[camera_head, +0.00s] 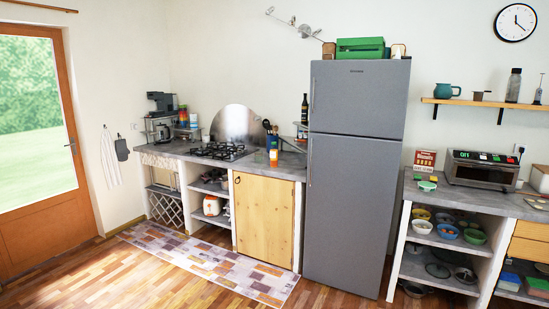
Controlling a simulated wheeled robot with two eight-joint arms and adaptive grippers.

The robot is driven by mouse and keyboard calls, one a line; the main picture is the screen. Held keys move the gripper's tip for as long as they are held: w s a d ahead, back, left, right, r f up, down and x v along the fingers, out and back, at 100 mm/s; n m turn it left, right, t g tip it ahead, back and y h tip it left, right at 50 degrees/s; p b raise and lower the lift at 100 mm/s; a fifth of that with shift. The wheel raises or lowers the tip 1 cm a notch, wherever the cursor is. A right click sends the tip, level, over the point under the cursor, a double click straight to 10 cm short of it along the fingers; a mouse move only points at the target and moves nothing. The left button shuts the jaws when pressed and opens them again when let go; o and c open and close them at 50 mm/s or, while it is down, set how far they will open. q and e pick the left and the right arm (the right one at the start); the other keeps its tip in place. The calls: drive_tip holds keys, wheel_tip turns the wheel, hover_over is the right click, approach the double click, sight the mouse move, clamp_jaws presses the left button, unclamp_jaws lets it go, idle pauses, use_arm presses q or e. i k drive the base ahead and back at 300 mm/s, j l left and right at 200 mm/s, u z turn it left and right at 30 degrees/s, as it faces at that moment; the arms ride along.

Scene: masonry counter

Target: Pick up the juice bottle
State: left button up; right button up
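A small orange bottle (273,157), which looks like the juice bottle, stands upright on the grey masonry counter (287,168). It is near the front edge, right of the gas hob and left of the fridge. It is small in the view, so its label is not readable. A dark bottle (304,110) stands farther back, beside the fridge. Neither of my grippers is in view, and nothing of my arms shows.
A gas hob (220,151) and a holder with dark utensils (268,130) are near the bottle. A tall grey fridge (348,185) stands right of the counter. A patterned rug (205,262) lies before the wooden cabinet door (263,218). The floor in front is clear.

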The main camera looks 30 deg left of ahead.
sight(273, 150)
drive_tip(key=i+j+u, duration=0.9)
drive_tip(key=i, duration=0.6)
drive_tip(key=i+l+u, duration=0.1)
drive_tip(key=i+u, duration=0.2)
drive_tip(key=i, duration=0.55)
drive_tip(key=i+z, duration=0.15)
drive_tip(key=i, duration=0.4)
drive_tip(key=i+j+z, duration=0.15)
drive_tip(key=i, duration=0.4)
drive_tip(key=i+j+z, duration=0.15)
drive_tip(key=i, duration=0.4)
drive_tip(key=i+j+z, duration=0.8)
drive_tip(key=i, duration=0.15)
drive_tip(key=i+j+z, duration=0.45)
drive_tip(key=j, duration=0.15)
drive_tip(key=k+l, duration=0.05)
drive_tip(key=k, duration=0.05)
